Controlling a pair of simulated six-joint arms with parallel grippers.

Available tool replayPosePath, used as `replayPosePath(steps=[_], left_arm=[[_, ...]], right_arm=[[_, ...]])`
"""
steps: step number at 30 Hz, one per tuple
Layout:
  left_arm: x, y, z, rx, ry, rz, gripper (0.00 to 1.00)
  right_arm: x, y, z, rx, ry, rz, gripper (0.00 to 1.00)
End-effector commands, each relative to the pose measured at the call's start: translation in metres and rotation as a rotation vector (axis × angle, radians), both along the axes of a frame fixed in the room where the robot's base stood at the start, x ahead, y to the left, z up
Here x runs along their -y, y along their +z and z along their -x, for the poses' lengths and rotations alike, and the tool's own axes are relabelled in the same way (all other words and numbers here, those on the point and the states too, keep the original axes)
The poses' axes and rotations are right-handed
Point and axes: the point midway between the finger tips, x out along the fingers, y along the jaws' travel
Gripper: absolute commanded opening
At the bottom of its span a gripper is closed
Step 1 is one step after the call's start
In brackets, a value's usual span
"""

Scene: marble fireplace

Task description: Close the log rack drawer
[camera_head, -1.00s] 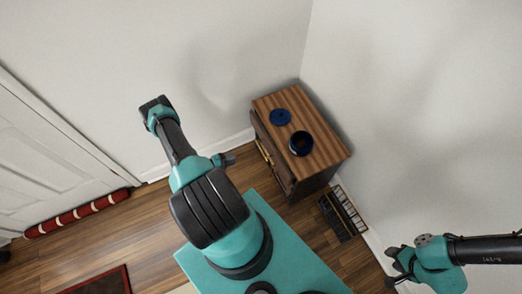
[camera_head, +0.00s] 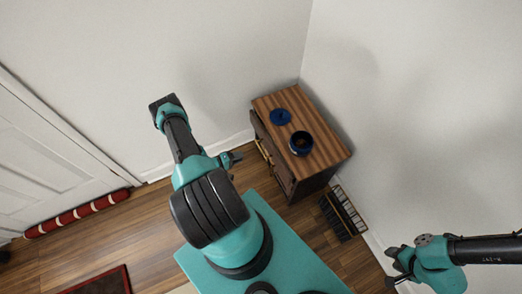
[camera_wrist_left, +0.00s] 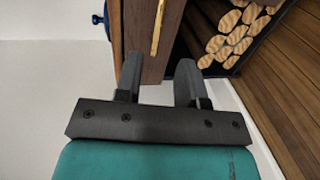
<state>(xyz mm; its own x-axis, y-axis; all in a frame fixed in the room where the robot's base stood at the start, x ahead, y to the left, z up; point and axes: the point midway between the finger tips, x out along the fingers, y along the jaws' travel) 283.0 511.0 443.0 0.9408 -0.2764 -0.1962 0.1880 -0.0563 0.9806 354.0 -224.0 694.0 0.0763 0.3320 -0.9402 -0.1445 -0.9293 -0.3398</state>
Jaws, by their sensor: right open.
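The wooden log rack cabinet (camera_head: 318,138) stands in the corner. Its drawer front, with a gold handle (camera_head: 264,152), stands out a little on the cabinet's left side. In the left wrist view the brown drawer front (camera_wrist_left: 138,30) and gold handle (camera_wrist_left: 158,28) are just beyond my left fingertips, with cut logs (camera_wrist_left: 228,38) on the dark shelf beside it. My left gripper (camera_head: 236,157) is close to the drawer front, its fingers apart and empty (camera_wrist_left: 158,80); contact cannot be told. My right gripper (camera_head: 391,268) is open at the lower right, away from the cabinet.
A blue lid (camera_head: 281,117) and a dark blue pot (camera_head: 301,143) sit on the cabinet top. A slatted black rack (camera_head: 343,213) lies on the floor by the right wall. White walls close in behind and beside the cabinet. Open wooden floor (camera_head: 165,215) lies to the left.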

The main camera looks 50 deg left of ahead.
Motion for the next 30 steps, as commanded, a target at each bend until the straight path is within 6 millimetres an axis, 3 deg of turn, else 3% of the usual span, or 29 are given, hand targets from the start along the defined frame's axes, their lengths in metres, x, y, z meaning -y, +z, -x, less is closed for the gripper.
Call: replayPosePath(steps=[18,24,30], left_arm=[[0.03,-0.021,-0.099,0.0,-0.003,0.001,0.36],[0.035,-0.025,-0.118,0.0,-0.001,0.001,0.36],[0.036,-0.025,-0.122,0.0,0.0,0.001,0.36]], right_arm=[[0.0,0.0,0.0,0.0,0.0,0.0,0.43],[0.0,0.0,0.0,0.0,0.0,0.0,0.43],[0.0,0.0,0.0,0.0,0.0,0.0,0.43]])
